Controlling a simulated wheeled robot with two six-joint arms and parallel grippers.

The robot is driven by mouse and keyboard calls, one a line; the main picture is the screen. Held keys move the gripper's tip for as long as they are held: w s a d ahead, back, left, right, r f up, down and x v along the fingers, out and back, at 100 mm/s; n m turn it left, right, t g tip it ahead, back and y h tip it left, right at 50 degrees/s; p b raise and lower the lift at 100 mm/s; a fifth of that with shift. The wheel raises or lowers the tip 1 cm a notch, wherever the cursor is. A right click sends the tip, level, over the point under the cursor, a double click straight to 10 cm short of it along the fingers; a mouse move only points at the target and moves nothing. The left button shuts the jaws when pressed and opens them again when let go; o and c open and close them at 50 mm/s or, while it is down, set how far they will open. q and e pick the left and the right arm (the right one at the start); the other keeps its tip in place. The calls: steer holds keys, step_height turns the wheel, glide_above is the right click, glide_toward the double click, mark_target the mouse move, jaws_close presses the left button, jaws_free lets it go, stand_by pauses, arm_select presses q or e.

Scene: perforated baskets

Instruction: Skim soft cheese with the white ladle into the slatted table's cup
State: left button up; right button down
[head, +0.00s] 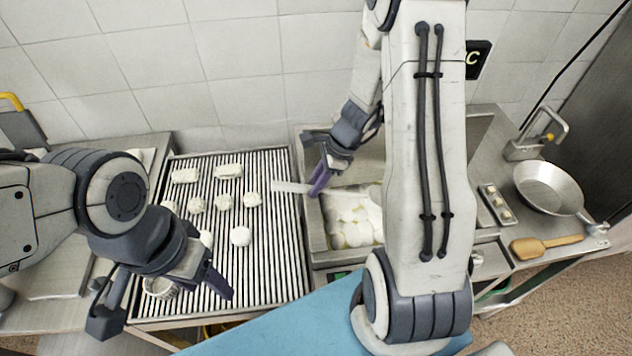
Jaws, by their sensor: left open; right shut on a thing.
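The white ladle (288,187) is held by my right gripper (320,181), which is shut on its handle above the left rim of a metal vat (316,232). The handle end sticks out left over the slatted table (270,265); the other end reaches right over the vat, partly hidden by my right arm. White soft cheese (350,232) lies in lumps in the vat. A small pale cup (160,287) stands at the slatted table's front left. My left gripper (162,302) is open, its fingers on either side of the cup in the picture; contact cannot be told.
Several white cheese pieces (241,236) lie on the slats. To the right are a metal pan (548,186), a wooden paddle (546,245) and a small tray (497,204). A tiled wall (240,55) closes the back. The slats' front right is clear.

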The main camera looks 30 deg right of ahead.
steer(key=shift+f+b, duration=5.55)
steer(key=shift+f, duration=0.85)
steer(key=shift+h, duration=0.6)
step_height(320, 180, up, 8)
steer(key=p, duration=1)
steer(key=shift+r, duration=0.25)
steer(key=shift+g+h, duration=0.3)
steer(key=shift+h, duration=0.3)
steer(key=p+v, duration=0.2)
steer(key=p, duration=0.1)
steer(key=a+p+v, duration=0.1)
steer(key=p+v, duration=0.1)
steer(key=p, duration=0.2)
steer(key=p+v, duration=0.3)
steer(key=shift+w+a, duration=0.1)
steer(key=shift+w, duration=0.1)
